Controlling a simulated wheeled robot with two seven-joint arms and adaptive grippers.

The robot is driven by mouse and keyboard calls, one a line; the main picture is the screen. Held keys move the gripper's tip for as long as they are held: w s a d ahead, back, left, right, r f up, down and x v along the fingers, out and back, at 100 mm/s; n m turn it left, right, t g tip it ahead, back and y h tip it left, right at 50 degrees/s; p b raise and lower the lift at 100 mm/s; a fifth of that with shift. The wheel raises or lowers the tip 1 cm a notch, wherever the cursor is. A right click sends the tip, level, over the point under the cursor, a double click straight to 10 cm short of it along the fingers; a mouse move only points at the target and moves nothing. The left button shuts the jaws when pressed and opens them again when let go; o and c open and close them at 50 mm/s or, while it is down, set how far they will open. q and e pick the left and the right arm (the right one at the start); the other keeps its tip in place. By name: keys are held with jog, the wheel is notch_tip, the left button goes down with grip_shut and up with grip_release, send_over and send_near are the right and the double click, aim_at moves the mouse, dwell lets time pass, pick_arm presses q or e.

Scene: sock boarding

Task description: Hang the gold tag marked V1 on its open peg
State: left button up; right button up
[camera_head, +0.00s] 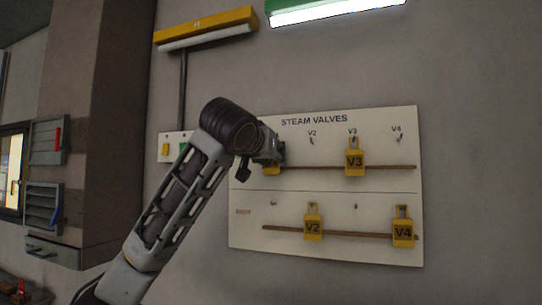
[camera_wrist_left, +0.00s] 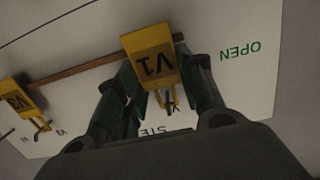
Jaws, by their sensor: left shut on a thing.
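The gold V1 tag (camera_wrist_left: 150,62) is between the fingers of my left gripper (camera_wrist_left: 165,92), which is shut on it. It appears upside down in the left wrist view, in front of the board's upper rail. Its narrow hanger end points toward a small dark peg, and I cannot tell whether it is around the peg. In the head view my left gripper (camera_head: 274,157) is at the upper left of the white STEAM VALVES board (camera_head: 330,185), covering the V1 position. Only a bit of the tag (camera_head: 271,169) shows below it. My right gripper is not in view.
A V3 tag (camera_head: 355,161) hangs in the upper row, also at the left of the wrist view (camera_wrist_left: 15,98). V2 (camera_head: 313,229) and V4 (camera_head: 403,232) tags hang in the lower row. Brown rails (camera_head: 400,167) run across the board. Upper positions V2 and V4 are bare.

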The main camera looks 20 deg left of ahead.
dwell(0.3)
pick_arm(q)
jog(key=o, duration=0.8)
jog(key=shift+s, duration=0.1)
jog(key=shift+s+a+r, duration=0.1)
jog(key=shift+s+r, duration=0.2)
jog(key=shift+s, duration=1.65)
jog(key=shift+s+a+r, duration=0.1)
jog(key=shift+s+r, duration=0.15)
jog(key=shift+s, duration=1.7)
jog(key=shift+s+r, duration=0.3)
jog(key=shift+s, duration=1.65)
jog(key=shift+f, duration=0.1)
